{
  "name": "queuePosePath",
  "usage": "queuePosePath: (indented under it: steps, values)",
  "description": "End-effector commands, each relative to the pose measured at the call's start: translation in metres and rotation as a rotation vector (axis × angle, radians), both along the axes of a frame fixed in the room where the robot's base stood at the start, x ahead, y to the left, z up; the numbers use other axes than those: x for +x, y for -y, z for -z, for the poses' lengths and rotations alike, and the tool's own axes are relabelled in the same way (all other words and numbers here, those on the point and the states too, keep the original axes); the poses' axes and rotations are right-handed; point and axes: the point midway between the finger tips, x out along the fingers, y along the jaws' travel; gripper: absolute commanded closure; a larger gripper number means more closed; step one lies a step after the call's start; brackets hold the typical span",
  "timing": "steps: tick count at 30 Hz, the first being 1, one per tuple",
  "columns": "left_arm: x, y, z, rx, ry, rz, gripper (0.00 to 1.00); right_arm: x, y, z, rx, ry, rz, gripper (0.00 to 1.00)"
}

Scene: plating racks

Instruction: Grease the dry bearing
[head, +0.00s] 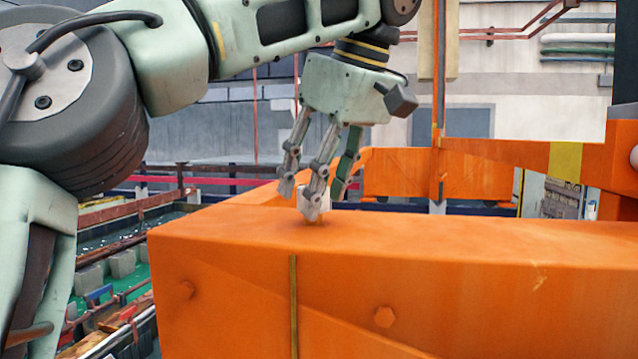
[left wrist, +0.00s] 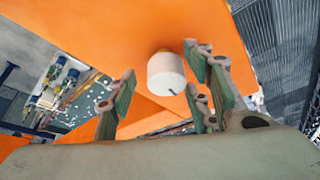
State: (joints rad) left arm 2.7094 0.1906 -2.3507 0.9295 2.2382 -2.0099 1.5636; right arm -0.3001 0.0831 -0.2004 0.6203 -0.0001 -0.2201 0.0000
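A white cylindrical cap (head: 316,205) stands on top of the orange beam (head: 420,240), with a small brownish stub under it at the beam surface. In the left wrist view the white cap (left wrist: 166,75) lies between my finger pads, with a clear gap to the left finger and closer to the right ones. My left gripper (head: 308,190) points down over the cap with its fingers spread; it also shows in the left wrist view (left wrist: 160,92). I cannot tell whether any finger touches the cap. No bearing can be made out for certain. My right gripper is not in view.
More orange framework (head: 400,172) stands behind the beam, with an orange arm with a yellow band (head: 565,160) at the right. Tanks with greenish liquid (head: 115,285) lie at the lower left. The beam's top is clear right of the cap.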

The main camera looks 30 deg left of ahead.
Motion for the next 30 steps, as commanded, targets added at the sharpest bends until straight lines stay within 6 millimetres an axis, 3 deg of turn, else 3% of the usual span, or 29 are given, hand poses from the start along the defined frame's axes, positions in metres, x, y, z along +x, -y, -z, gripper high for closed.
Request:
queuePosePath:
  steps: [14,23,30]
  values:
    - [0.000,-0.001,-0.001,0.000,0.002,-0.001,0.95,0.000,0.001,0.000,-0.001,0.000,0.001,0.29]
    - [0.000,-0.001,-0.001,-0.001,0.004,0.042,0.96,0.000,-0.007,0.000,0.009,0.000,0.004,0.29]
    - [-0.001,-0.001,-0.001,-0.004,0.005,0.186,0.96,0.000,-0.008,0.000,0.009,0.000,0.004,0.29]
